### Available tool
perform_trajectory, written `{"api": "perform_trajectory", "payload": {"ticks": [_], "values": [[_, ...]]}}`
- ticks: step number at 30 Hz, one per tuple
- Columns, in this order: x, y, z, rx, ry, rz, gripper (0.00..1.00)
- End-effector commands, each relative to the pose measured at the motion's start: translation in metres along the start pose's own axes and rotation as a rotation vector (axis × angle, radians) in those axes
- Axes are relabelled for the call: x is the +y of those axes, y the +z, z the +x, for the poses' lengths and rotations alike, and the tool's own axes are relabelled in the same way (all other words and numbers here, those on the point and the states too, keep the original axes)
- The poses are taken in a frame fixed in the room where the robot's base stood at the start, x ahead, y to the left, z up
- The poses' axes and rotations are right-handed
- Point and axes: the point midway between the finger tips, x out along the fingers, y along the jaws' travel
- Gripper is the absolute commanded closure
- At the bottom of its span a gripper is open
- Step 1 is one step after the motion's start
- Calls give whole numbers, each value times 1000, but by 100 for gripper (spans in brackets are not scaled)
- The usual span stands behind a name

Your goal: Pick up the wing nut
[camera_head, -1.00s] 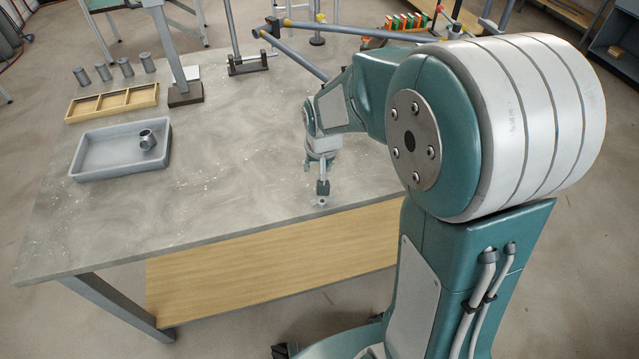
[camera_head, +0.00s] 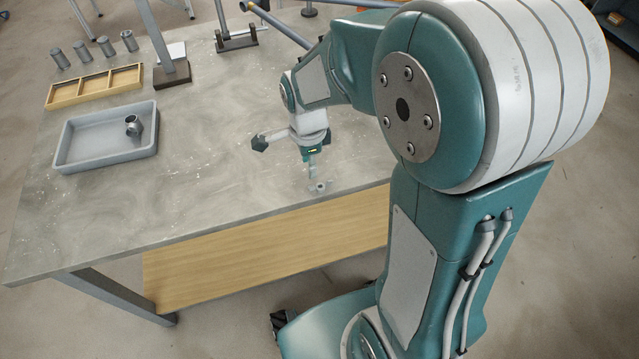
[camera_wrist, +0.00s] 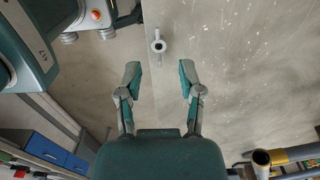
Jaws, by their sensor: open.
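The wing nut (camera_head: 320,187) is a small grey metal piece near the front edge of the grey table. In the wrist view the wing nut (camera_wrist: 158,46) shows a round hub with a hole and a short wing above and below it. It lies a little beyond the fingertips, roughly centred between them. My gripper (camera_wrist: 159,70) is open and empty, its two fingers spread to left and right. In the head view my gripper (camera_head: 287,157) hangs above the table beside the nut, one finger near the nut and one out to the left.
A grey tray (camera_head: 75,165) holding a metal fitting (camera_head: 133,126) stands at the left. Behind it are a wooden divided box (camera_head: 95,86) and several grey cylinders (camera_head: 92,51). A post on a dark base (camera_head: 172,75) stands behind. The table between tray and gripper is clear.

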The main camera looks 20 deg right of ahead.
Motion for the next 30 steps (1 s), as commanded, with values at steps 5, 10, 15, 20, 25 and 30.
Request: {"api": "perform_trajectory", "payload": {"ticks": [5,10,15,20,25,30], "values": [[1,0,28,0,4,-1,51],[1,0,41,0,2,-2,51],[4,-1,68,0,4,-2,51],[2,-1,85,1,1,-2,51],[2,-1,87,1,-1,-2,51],[2,-1,86,1,-1,-2,87]]}}
